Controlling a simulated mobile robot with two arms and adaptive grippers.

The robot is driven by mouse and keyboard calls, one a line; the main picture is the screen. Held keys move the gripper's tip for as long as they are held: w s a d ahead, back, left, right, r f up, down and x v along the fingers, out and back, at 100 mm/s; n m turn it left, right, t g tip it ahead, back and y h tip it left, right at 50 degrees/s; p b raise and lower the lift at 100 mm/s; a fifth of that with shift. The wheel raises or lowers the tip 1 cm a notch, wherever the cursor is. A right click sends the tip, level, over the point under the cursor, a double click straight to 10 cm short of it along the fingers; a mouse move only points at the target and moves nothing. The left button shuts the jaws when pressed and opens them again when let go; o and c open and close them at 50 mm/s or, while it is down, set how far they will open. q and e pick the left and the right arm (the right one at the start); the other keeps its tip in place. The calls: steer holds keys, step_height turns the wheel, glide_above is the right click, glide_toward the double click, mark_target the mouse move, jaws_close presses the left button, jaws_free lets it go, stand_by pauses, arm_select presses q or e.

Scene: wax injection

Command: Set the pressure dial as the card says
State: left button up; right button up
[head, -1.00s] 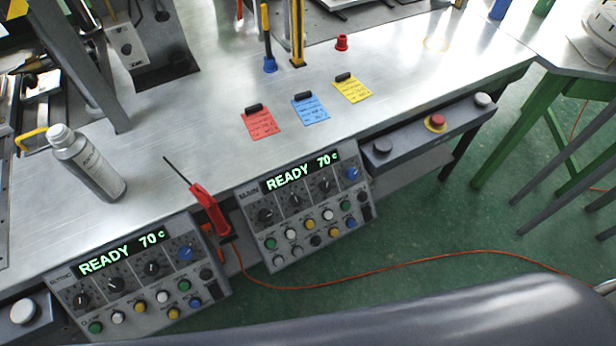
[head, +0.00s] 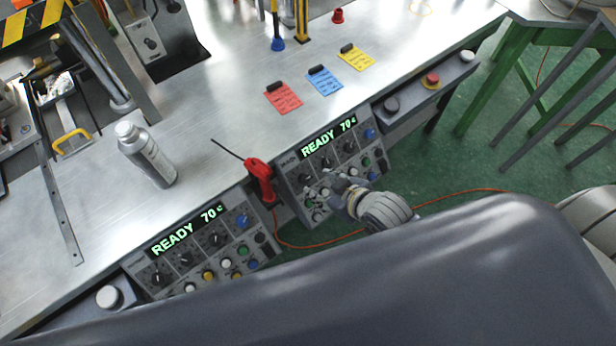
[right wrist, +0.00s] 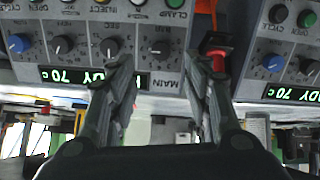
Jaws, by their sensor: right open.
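The right control panel, labelled MAIN (head: 285,178), reads READY 70 c and carries black dials, a blue dial (head: 369,134) and several buttons. My right gripper (head: 332,186) is open and empty in front of it, hiding some lower buttons. In the right wrist view the panel is upside down; a black dial (right wrist: 160,48) above the MAIN label shows between my open fingers (right wrist: 165,85), apparently untouched. A red card (head: 284,98), a blue card (head: 325,81) and a yellow card (head: 356,58) lie on the bench; their writing is too small to read. My left gripper is out of view.
A red-handled tool (head: 261,182) hangs between MAIN and a second panel (head: 205,246), its orange cable running across the floor. A metal bottle (head: 147,155) stands on the bench (head: 225,120). A box with a red button (head: 431,80) is to the right.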

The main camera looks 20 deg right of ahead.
mark_target(305, 180)
steer(key=x, duration=0.9)
steer(key=shift+w+a+f, duration=0.1)
steer(key=shift+a, duration=0.05)
steer(key=shift+c, duration=0.5)
steer(key=c, duration=1)
